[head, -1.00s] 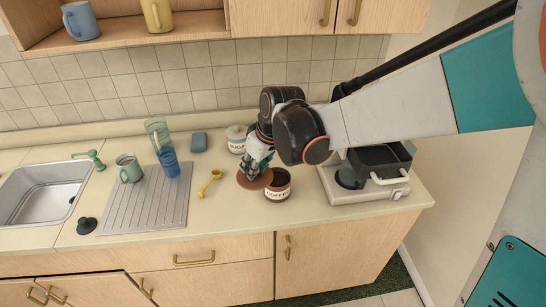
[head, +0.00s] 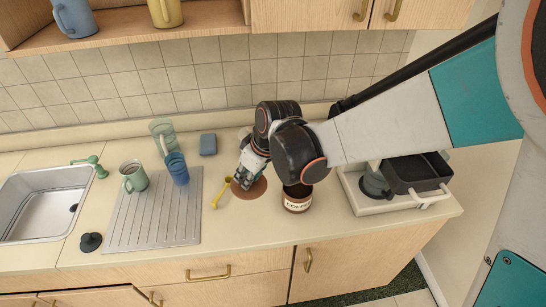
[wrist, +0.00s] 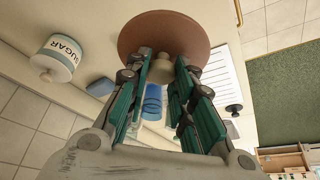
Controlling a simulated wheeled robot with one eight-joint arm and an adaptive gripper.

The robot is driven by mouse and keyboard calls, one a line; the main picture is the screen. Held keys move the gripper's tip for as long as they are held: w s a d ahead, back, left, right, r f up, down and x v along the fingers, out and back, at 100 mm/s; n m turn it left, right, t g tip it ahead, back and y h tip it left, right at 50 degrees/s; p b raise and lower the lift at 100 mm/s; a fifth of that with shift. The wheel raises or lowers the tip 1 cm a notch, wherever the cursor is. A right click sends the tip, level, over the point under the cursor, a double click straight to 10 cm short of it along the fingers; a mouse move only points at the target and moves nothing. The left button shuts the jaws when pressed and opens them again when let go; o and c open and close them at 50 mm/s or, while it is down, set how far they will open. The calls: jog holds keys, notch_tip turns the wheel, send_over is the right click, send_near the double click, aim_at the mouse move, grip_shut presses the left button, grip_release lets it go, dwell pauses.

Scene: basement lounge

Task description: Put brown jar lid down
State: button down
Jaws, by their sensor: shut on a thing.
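The brown jar lid (head: 252,190) is a flat round disc at the counter, left of the open coffee jar (head: 297,203) and apart from it. My gripper (head: 244,183) is over the lid. In the wrist view, the lid (wrist: 190,33) is seen from its knob side, and my gripper (wrist: 160,75) is shut on its pale knob (wrist: 161,69). The lid looks level and very close to the counter; I cannot tell whether it touches. My gripper and wrist hide part of the lid in the head view.
A yellow spoon (head: 219,196) lies just left of the lid. A blue sponge (head: 208,145), blue cup (head: 177,169) and grooved drainboard (head: 150,225) are farther left. The wrist view shows the sugar jar (wrist: 62,50).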

aim_at(264, 192)
notch_tip(264, 192, down, 17)
jog(key=b, duration=1)
jog(key=shift+w+r, duration=0.15)
jog(key=shift+r, duration=0.05)
jog(key=shift+f, duration=0.15)
jog(key=c, duration=1.4)
grip_release()
jog(key=shift+o, duration=0.2)
jog(key=shift+r, duration=0.25)
jog(key=p+v, duration=0.7)
jog(key=v, duration=0.5)
jog(key=shift+a+p, duration=0.15)
jog(key=shift+p, duration=0.25)
